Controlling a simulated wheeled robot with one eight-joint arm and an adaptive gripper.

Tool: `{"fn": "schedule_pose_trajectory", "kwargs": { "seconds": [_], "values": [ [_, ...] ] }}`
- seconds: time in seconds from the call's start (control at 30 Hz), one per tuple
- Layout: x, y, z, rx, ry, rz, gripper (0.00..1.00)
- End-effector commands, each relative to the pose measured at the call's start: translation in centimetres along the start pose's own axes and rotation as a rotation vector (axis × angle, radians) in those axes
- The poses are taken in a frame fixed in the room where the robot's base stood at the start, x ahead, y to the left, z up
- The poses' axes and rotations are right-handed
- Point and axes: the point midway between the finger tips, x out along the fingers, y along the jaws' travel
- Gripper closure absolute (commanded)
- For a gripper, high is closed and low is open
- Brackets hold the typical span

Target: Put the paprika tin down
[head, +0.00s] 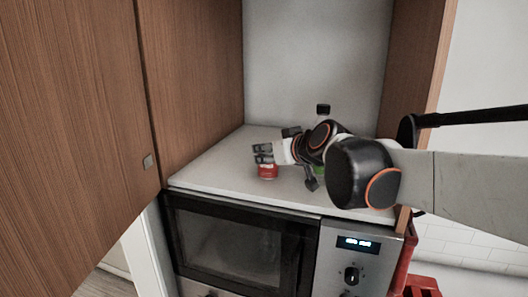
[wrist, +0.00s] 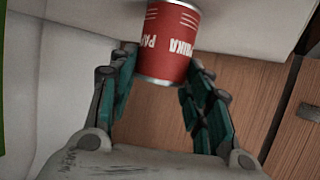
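The paprika tin (head: 267,172) is a small red can with a metal rim, low over or on the pale shelf top (head: 225,165) above the oven; I cannot tell whether its base touches. My gripper (head: 263,155) is at the tin's upper part. In the wrist view the tin (wrist: 170,42) is between my fingertips (wrist: 162,58), which lean inward against its two sides, so the gripper looks shut on it. Its label reads upside down there.
A green item (head: 319,169) stands right of the tin, mostly hidden behind my arm. A wooden side wall (head: 195,80) and cabinet door (head: 75,120) close the left. The oven (head: 240,245) is below the front edge. Bare shelf shows left of the tin.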

Motion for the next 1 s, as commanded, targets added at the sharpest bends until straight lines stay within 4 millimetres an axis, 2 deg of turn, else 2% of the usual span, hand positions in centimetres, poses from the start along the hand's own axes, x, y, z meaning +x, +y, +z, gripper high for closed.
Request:
{"fn": "schedule_pose_trajectory", "kwargs": {
  "seconds": [0.03,0.07,0.53,0.67,1.0],
  "values": [
    [0.0,0.0,0.0,0.0,0.0,0.0,0.4],
    [0.0,0.0,0.0,0.0,0.0,0.0,0.36],
    [-0.6,0.0,-0.3,0.0,0.0,0.0,0.36],
    [-2.1,0.0,-0.3,0.001,0.0,0.001,0.36],
    [-7.8,0.0,-0.2,0.002,0.0,0.001,0.36]
  ]
}}
